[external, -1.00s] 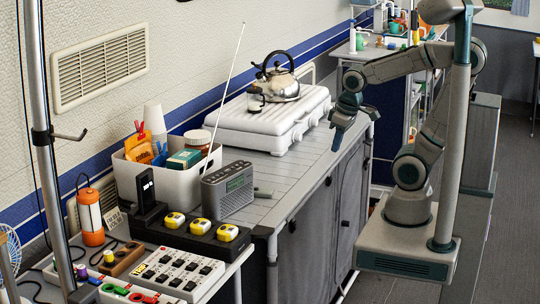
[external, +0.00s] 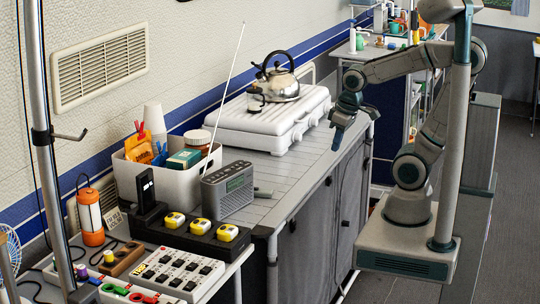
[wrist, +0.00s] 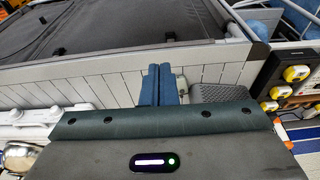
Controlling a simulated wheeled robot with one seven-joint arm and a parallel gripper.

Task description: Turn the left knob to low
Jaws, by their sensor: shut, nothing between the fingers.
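A white camp stove (external: 245,130) stands on the slatted counter. White knobs line its front side, and the near one (external: 298,133) is the left knob as one faces that side. The knobs are too small to read a setting. A shiny kettle (external: 280,84) sits on the stove. My gripper (external: 336,143) is shut and empty, pointing down in front of the stove, to the right of the knobs and apart from them. In the wrist view my closed blue fingers (wrist: 159,75) point at the counter slats, with the stove (wrist: 30,130) at the left edge.
A grey radio (external: 228,190) with a tall antenna and a white bin (external: 150,179) stand on the counter nearer the camera. The counter slats (external: 290,170) between radio and stove are mostly clear.

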